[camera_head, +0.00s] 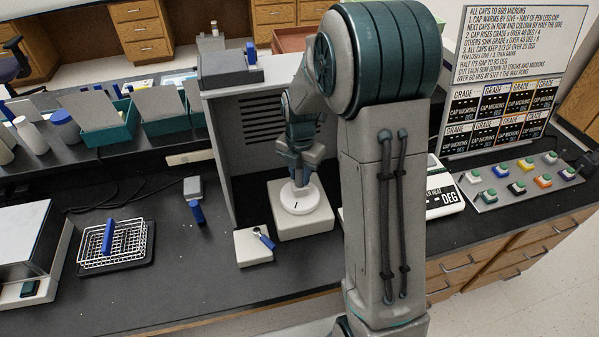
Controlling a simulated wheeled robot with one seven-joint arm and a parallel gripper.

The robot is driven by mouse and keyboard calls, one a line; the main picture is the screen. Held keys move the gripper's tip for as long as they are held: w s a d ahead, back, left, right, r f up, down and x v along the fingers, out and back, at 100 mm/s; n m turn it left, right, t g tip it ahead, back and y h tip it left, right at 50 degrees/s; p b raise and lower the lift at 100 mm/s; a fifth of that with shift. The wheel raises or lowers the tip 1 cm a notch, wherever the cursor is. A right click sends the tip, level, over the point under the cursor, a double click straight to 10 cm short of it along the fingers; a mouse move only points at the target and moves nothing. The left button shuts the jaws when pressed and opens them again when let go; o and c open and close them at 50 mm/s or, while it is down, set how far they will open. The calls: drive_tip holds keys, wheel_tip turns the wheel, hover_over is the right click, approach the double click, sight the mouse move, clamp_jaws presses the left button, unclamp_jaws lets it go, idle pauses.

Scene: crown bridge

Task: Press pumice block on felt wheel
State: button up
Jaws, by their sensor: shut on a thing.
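A round white wheel (303,197), which looks like the felt wheel, lies on top of a pale square block-shaped base (303,224) in front of a grey vented cabinet. My gripper (299,182) points down right over the wheel, its tips at or just above the wheel's top. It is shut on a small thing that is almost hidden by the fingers. This fits the pumice block, but its shape cannot be made out. Whether it touches the wheel cannot be told.
A small pale block (254,248) with a blue-handled tool stands front left of the wheel. A wire basket (115,245) sits on a dark tray at left. A scale-like device (443,195) and a button panel (520,180) stand at right. The counter between basket and pale block is mostly clear.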

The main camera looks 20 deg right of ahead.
drive_tip(key=shift+f+b, duration=0.35)
drive_tip(key=shift+f, duration=0.15)
idle(1.2)
drive_tip(key=shift+r+p, duration=2.55)
drive_tip(key=shift+r, duration=1.05)
